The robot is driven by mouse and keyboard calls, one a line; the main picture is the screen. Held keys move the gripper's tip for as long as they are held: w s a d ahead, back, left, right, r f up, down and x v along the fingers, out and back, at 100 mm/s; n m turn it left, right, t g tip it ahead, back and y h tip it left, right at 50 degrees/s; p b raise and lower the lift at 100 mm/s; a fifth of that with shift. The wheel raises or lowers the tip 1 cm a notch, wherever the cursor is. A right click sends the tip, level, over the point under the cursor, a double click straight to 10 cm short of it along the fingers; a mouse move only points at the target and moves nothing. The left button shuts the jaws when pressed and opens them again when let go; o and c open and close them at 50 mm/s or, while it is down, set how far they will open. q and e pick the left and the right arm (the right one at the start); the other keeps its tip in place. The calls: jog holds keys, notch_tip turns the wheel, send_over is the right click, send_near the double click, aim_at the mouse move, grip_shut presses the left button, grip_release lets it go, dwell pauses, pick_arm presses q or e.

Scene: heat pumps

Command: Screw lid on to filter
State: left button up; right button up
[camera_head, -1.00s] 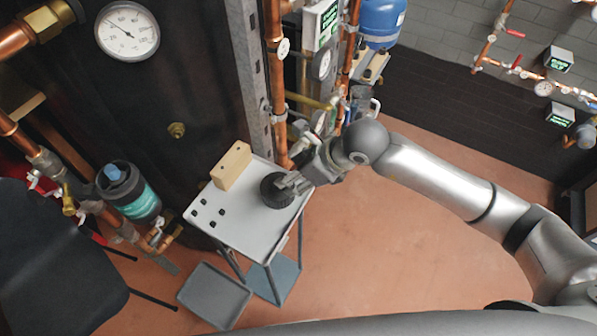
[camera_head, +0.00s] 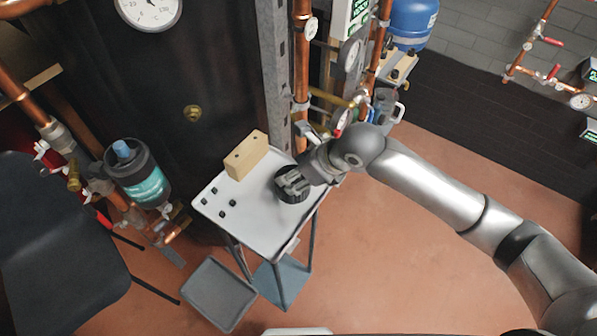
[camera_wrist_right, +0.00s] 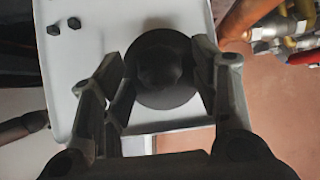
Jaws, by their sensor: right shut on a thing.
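The black round lid (camera_head: 291,190) is at the right part of the small table's grey top. It also shows in the right wrist view (camera_wrist_right: 160,70), between the fingers. My right gripper (camera_head: 294,183) is shut on the lid from above; in the wrist view its fingers (camera_wrist_right: 160,85) stand on both sides of it. I cannot tell whether the lid touches the table. The filter (camera_head: 143,178), a dark housing with a teal label, stands at the left among copper pipes. A blue piece (camera_head: 122,149) shows in its open top. My left gripper is not in view.
The small table (camera_head: 262,232) also carries a wooden block (camera_head: 246,157) and several small black pieces (camera_head: 222,213). A grey tray (camera_head: 219,293) lies below. A dark chair (camera_head: 55,235) stands left, near the filter. Copper pipes (camera_head: 301,70) rise behind the table.

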jog(key=shift+s+f, duration=0.2)
jog(key=shift+f, duration=0.15)
jog(key=c, duration=1)
jog(key=shift+o, duration=0.2)
jog(key=shift+w+r+p, duration=0.1)
jog(key=shift+r+p, duration=0.5)
jog(key=shift+r, duration=0.15)
jog(key=shift+w+r+p, duration=0.1)
jog(key=shift+r+p, duration=1.25)
jog(key=shift+r, duration=1.1)
jog(key=shift+r, duration=0.1)
